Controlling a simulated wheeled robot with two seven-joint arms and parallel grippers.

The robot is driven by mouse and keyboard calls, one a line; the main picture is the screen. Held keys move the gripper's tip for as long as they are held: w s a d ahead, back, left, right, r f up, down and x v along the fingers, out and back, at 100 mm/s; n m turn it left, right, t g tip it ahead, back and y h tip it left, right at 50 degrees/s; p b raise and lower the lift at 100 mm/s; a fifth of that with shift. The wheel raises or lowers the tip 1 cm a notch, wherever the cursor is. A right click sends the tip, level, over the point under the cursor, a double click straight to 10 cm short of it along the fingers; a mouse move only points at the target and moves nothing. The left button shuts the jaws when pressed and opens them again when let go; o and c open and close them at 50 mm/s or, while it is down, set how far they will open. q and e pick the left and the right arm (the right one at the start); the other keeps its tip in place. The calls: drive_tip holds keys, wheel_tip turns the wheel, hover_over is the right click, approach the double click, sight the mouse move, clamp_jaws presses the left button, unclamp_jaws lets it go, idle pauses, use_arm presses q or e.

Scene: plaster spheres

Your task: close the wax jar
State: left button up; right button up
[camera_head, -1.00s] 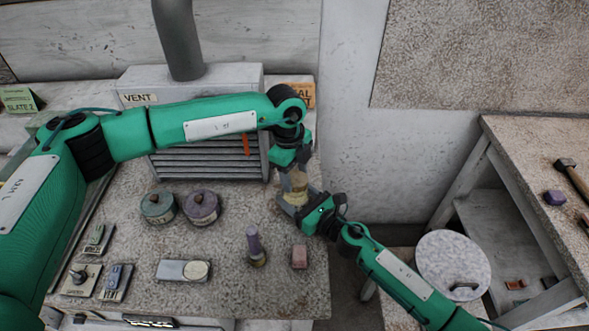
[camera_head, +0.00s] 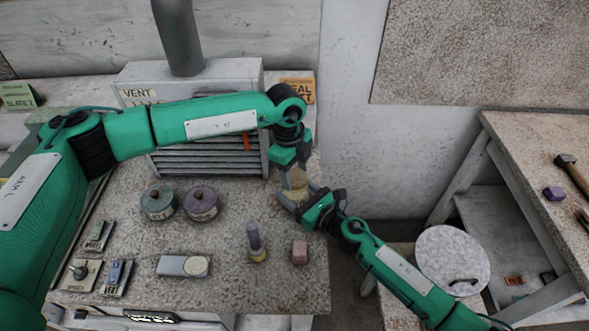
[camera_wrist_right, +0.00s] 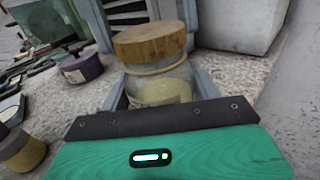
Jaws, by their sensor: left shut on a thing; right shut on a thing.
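The wax jar (camera_wrist_right: 160,84) is a clear glass jar with pale yellow content and a label; it stands upright in the right wrist view. A round wooden lid (camera_wrist_right: 150,42) sits on its top; I cannot tell how tightly. My right gripper (camera_head: 291,201) is shut around the jar body, and its grey fingers flank the glass in the right wrist view. My left gripper (camera_head: 294,176) comes down from above and is shut on the lid, its grey fingers on either side. In the head view the grippers mostly hide the jar.
A green-lidded pot (camera_head: 158,203) and a purple-lidded pot (camera_head: 201,204) stand left on the bench. A purple-topped stamp (camera_head: 255,242), a pink block (camera_head: 300,252) and a grey plate with a pale disc (camera_head: 184,266) lie in front. The vent box (camera_head: 190,84) stands behind.

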use_arm(q)
drive_tip(key=shift+f, duration=0.1)
drive_tip(key=o, duration=0.7)
use_arm(e)
clamp_jaws()
use_arm(q)
drive_tip(key=o, duration=0.3)
drive_tip(key=shift+r, duration=2.3)
drive_tip(key=shift+d+r+m+t+y, duration=0.15)
drive_tip(key=shift+r+m+t+y, duration=0.35)
drive_tip(key=shift+r+m, duration=0.9)
drive_tip(key=shift+c, duration=0.3)
drive_tip(key=shift+r, duration=0.15)
